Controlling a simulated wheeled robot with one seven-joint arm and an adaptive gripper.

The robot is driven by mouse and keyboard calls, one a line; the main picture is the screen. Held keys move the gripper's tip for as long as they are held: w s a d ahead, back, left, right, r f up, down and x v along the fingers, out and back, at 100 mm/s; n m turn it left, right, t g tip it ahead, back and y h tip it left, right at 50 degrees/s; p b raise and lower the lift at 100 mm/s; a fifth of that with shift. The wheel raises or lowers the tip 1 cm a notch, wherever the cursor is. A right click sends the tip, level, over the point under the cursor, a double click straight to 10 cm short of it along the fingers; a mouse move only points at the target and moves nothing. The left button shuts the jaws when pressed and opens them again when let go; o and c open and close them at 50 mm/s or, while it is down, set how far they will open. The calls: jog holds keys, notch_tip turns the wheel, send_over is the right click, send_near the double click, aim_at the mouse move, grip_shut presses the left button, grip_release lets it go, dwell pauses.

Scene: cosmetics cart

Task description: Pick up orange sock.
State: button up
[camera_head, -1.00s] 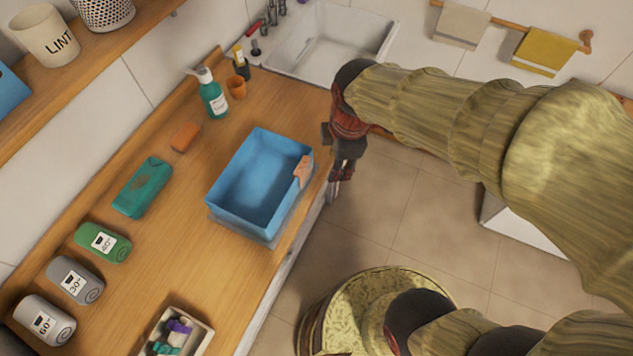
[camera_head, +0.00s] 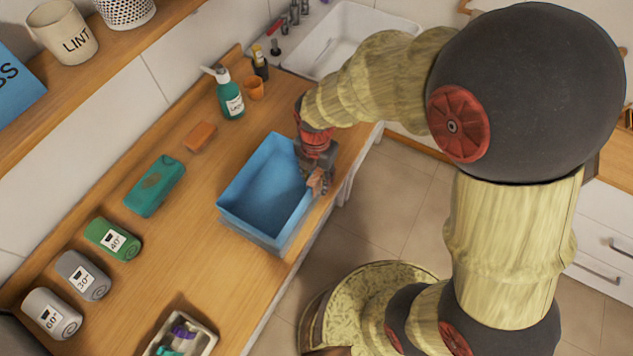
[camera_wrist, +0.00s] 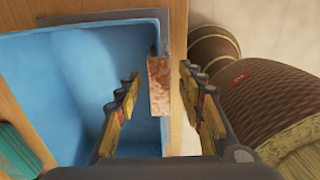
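The orange sock (camera_head: 316,182) hangs over the right rim of the blue bin (camera_head: 237,211), partly hidden by my gripper in the head view. In the wrist view the sock (camera_wrist: 159,85) looks like a speckled orange strip draped over the rim of the bin (camera_wrist: 75,75). My gripper (camera_head: 319,172) is at that rim, right at the sock. In the wrist view my gripper (camera_wrist: 160,80) is open, one finger on the bin's inner side and the other on its outer side. The sock lies between the fingers, with a gap visible on each side.
The bin stands near the wooden counter's front edge. An orange block (camera_head: 200,137), a green package (camera_head: 155,185) and a teal pump bottle (camera_head: 229,95) stand behind it. Several rolled labelled towels (camera_head: 82,275) and a small tray (camera_head: 205,338) are at lower left.

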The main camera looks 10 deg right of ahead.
notch_tip(320, 180, down, 4)
jog(key=shift+w+d+r+b, duration=0.1)
jog(key=shift+w+r+b, duration=0.05)
jog(key=shift+r+b, duration=0.15)
jog(key=c, duration=0.3)
grip_shut()
